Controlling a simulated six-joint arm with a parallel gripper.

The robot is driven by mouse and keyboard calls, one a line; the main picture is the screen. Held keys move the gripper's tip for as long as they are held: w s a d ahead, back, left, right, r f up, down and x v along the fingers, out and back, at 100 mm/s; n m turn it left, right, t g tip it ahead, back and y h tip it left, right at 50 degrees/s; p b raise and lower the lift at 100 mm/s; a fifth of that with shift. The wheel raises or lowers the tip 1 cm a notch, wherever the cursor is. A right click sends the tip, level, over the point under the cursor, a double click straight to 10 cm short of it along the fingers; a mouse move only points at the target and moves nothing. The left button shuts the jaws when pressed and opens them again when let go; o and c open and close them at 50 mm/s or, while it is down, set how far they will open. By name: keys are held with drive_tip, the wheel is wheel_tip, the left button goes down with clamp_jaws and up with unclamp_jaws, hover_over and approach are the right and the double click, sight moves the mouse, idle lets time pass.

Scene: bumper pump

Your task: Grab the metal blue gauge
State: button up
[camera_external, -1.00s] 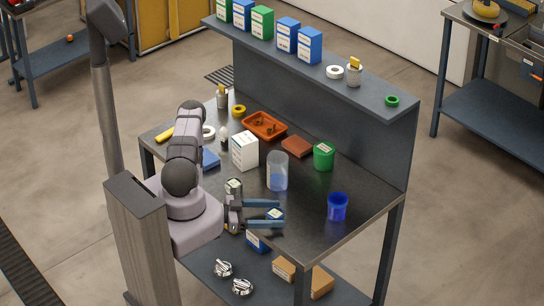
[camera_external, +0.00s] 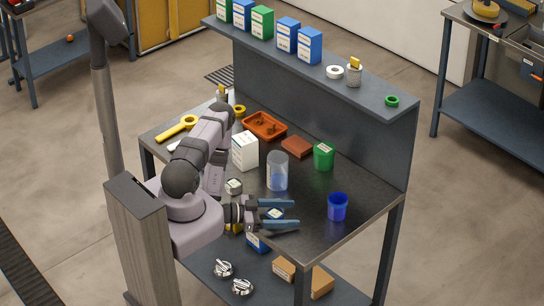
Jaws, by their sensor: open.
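A small gauge (camera_external: 275,213) with a pale face and what looks like a blue body is near the front edge of the workbench. My gripper (camera_external: 297,214) is open, with its two blue fingers reaching right, one on the far side and one on the near side of this gauge. I cannot tell whether either finger touches it. A second small, pale-faced gauge-like piece (camera_external: 233,186) sits behind and left of my gripper, outside the fingers.
A clear beaker (camera_external: 277,172) stands just behind the fingers, and a blue cup (camera_external: 338,207) stands to their right. A white box (camera_external: 245,152), an orange tray (camera_external: 265,126), a brown block (camera_external: 297,146) and a green container (camera_external: 324,156) are farther back. The front right bench corner is clear.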

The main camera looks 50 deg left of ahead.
drive_tip(key=shift+c, duration=0.6)
drive_tip(key=c, duration=1.1)
drive_tip(key=shift+r, duration=0.1)
drive_tip(key=shift+c, duration=0.2)
wheel_tip(320, 180, up, 10)
drive_tip(key=p, duration=0.1)
